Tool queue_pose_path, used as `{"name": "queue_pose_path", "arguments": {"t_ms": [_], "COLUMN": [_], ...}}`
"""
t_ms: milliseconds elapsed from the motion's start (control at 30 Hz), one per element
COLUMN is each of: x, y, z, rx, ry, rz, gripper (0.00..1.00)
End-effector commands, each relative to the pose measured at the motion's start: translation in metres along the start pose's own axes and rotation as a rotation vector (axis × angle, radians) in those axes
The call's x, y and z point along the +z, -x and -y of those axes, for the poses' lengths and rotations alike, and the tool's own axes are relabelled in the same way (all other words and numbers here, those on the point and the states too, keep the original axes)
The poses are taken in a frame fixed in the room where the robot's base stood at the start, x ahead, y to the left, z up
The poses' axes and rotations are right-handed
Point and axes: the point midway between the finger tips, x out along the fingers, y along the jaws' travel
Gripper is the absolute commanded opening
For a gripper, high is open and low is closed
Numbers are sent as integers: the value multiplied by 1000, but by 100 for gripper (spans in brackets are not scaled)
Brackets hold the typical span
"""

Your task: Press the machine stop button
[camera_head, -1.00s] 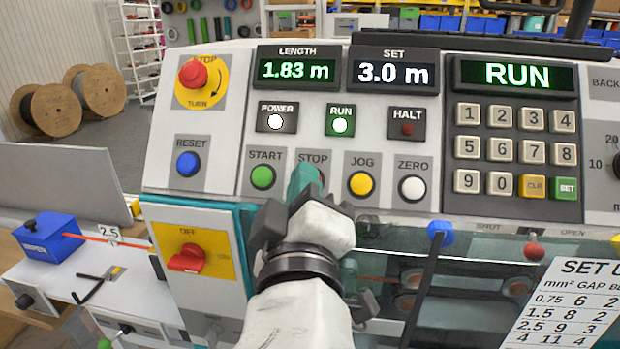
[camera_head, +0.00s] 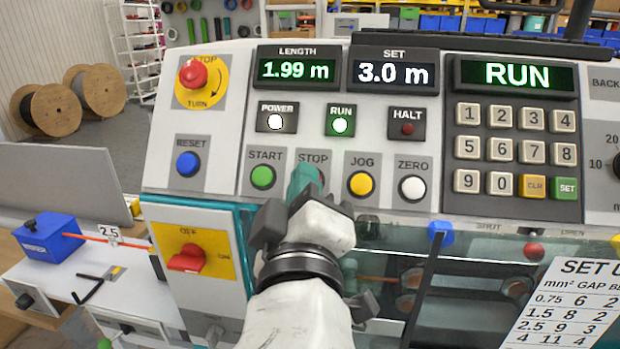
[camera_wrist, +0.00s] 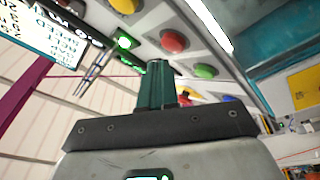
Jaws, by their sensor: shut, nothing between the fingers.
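The red STOP button (camera_head: 321,176) sits in the lower button row under its STOP label, between the green START button (camera_head: 262,176) and the yellow JOG button (camera_head: 361,184). In the head view my fingers hide most of it; only a red sliver shows at their right. My gripper (camera_head: 303,176) is shut and empty, its teal fingertips in front of this button. In the wrist view the red button (camera_wrist: 174,41) lies just beyond the shut fingertips (camera_wrist: 158,66). I cannot tell whether they touch. The RUN lamp (camera_head: 340,125) is lit and the HALT lamp (camera_head: 407,129) is dark.
A red mushroom knob (camera_head: 194,76) on a yellow plate is at the panel's upper left. The blue RESET button (camera_head: 188,163) and white ZERO button (camera_head: 412,188) flank the row. A keypad (camera_head: 515,150) is at right, a red rotary switch (camera_head: 187,258) lower left.

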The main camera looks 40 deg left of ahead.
Motion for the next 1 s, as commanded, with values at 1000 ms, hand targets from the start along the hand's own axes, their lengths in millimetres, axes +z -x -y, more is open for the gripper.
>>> {"name": "queue_pose_path", "arguments": {"t_ms": [1000], "x": [6], "y": [-8], "z": [6], "rx": [0], "ry": [0], "rz": [0], "gripper": [0]}}
